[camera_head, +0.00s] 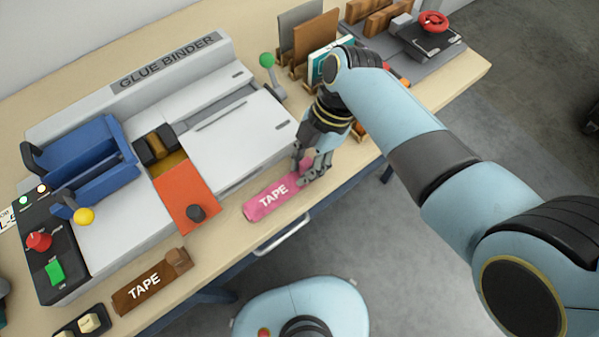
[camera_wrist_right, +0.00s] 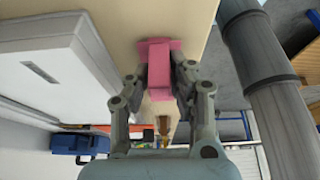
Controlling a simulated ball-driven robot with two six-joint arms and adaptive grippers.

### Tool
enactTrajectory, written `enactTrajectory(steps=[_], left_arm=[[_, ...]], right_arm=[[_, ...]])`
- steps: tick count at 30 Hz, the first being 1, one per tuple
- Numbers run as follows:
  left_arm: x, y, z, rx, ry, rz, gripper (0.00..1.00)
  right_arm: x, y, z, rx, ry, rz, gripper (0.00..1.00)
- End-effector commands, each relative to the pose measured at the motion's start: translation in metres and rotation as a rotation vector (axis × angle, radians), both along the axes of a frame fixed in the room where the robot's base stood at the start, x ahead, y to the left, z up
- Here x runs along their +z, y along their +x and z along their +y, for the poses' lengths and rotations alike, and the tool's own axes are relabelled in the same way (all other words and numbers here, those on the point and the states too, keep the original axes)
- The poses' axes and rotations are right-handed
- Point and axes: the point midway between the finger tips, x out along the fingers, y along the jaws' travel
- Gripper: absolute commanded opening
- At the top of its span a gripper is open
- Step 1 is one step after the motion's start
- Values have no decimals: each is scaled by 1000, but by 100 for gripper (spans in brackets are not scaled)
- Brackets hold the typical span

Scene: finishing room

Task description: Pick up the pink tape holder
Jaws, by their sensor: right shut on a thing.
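The pink tape holder (camera_head: 270,199) lies near the front edge of the wooden table, right of the glue binder's orange plate, with the word TAPE showing. My right gripper (camera_head: 310,172) is over its right end and shut on it. In the right wrist view the pink tape holder (camera_wrist_right: 172,68) sits between the two fingers (camera_wrist_right: 170,85). I cannot tell whether it is clear of the tabletop. The fingers hide part of its right end. My left gripper is not in view.
A glue binder (camera_head: 160,120) fills the table to the left. A brown tape holder (camera_head: 150,281) lies at the front left. A green-knobbed lever (camera_head: 267,60) and upright boards in stands (camera_head: 310,42) are behind my right gripper. The table's front edge is close.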

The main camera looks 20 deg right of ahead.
Motion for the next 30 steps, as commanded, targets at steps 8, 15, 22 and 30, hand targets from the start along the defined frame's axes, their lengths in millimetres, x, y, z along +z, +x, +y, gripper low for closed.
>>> enactTrajectory(steps=[8,15,22,30], left_arm=[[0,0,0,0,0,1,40],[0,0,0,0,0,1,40],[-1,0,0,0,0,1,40],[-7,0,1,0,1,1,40]], right_arm=[[0,0,0,0,0,0,0],[6,1,0,0,1,-2,0],[38,1,1,-1,1,-5,0],[73,-17,-59,-1,-7,-3,0]])
